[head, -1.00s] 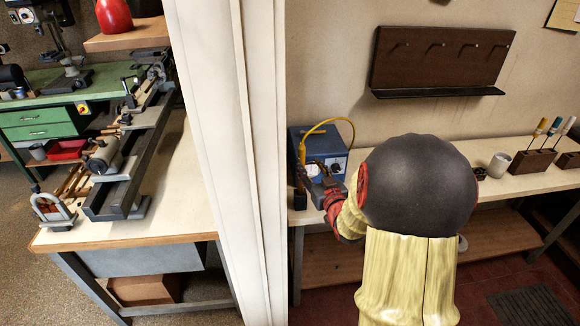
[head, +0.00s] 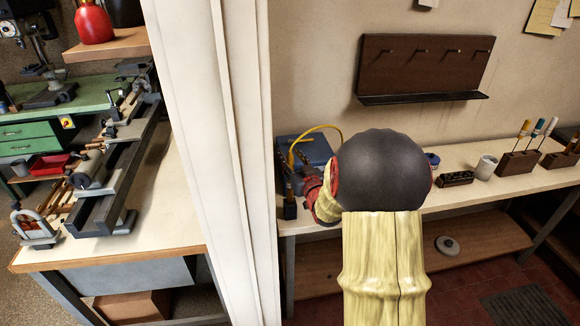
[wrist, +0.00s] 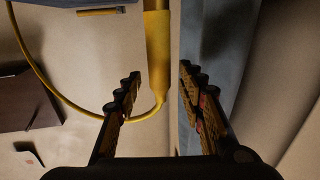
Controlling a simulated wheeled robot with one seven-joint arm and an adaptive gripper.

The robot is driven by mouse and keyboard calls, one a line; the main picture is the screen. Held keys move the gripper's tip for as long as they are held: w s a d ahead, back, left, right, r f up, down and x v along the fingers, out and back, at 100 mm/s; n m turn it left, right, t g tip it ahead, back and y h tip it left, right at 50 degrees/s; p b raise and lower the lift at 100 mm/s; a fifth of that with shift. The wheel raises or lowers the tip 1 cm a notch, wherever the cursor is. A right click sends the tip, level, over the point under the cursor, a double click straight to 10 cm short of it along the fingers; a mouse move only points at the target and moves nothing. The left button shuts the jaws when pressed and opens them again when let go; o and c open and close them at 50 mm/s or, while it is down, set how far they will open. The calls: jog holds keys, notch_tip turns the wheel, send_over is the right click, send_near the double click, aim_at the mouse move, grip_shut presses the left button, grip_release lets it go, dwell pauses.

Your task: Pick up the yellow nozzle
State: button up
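The yellow nozzle (head: 292,157) stands upright at the left end of the back bench, in front of the blue box (head: 314,150), with a yellow cable looping from it. In the wrist view the nozzle (wrist: 157,45) is a yellow handle running down from the top edge, with the cable curving off to the left. My gripper (wrist: 160,78) is open, and the nozzle lies in line with the gap between its fingers, with space on both sides. In the head view my arm hides part of the box, and my gripper (head: 291,178) is at the nozzle.
A small dark block (head: 290,211) sits at the bench's left front edge, close to the white wall end (head: 215,150). A dark peg rack (head: 425,70) hangs above. A white cup (head: 486,167) and tool blocks (head: 518,161) stand to the right.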

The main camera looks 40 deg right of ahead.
jog(key=shift+c, duration=0.5)
grip_shut()
